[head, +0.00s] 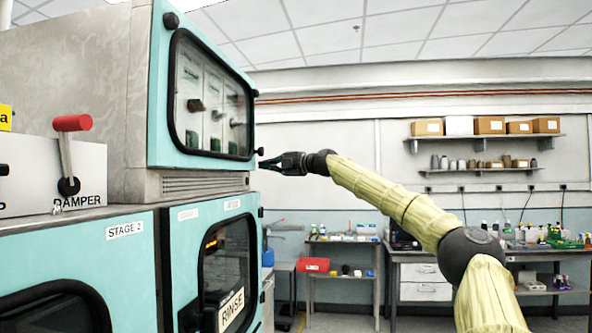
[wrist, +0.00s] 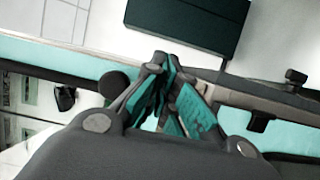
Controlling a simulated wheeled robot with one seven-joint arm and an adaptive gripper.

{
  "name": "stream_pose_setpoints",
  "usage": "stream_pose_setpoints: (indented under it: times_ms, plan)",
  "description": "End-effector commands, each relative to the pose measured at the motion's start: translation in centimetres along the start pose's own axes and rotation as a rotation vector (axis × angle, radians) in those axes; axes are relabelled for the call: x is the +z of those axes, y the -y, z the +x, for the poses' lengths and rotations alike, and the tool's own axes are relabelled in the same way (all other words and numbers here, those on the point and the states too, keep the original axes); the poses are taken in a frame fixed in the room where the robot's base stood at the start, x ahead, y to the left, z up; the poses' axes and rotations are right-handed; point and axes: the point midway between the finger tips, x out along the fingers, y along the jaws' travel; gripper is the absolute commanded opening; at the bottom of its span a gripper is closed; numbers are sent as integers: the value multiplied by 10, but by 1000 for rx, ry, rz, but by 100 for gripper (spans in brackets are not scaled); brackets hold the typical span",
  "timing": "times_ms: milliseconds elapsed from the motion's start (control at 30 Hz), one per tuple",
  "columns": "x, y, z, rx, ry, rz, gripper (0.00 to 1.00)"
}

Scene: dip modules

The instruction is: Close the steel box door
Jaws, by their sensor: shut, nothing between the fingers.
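The steel box (head: 75,65) stands on top of the teal cabinets at the left. Its teal door (head: 160,95) has a dark-rimmed window with several small items visible behind it. I cannot tell for sure whether a gap remains between door and box. A small dark knob (head: 260,152) sticks out at the door's lower right edge. My gripper (head: 264,164) is just below and right of this knob, pointing left. In the wrist view my gripper (wrist: 163,63) is shut and empty, in front of a teal and metal edge. Whether it touches the door is unclear.
The teal cabinets (head: 90,262) below carry STAGE 2 and RINSE labels. A red-handled damper lever (head: 72,123) is at the left. Shelves with boxes (head: 490,139) and a bench (head: 425,255) stand at the far wall. The space right of the door is open.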

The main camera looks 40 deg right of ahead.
Motion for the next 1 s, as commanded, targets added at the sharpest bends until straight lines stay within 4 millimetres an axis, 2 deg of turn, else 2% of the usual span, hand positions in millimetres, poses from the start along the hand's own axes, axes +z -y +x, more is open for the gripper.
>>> stream_pose_setpoints:
  times_ms: [100,400,700,833,1000]
  plan:
    - [13,-3,-16,6,3,4,0]
    - [52,3,-24,6,-5,11,0]
    - [101,9,-45,9,-2,19,0]
    - [114,10,-50,9,-2,21,0]
    - [120,10,-53,9,-4,21,0]
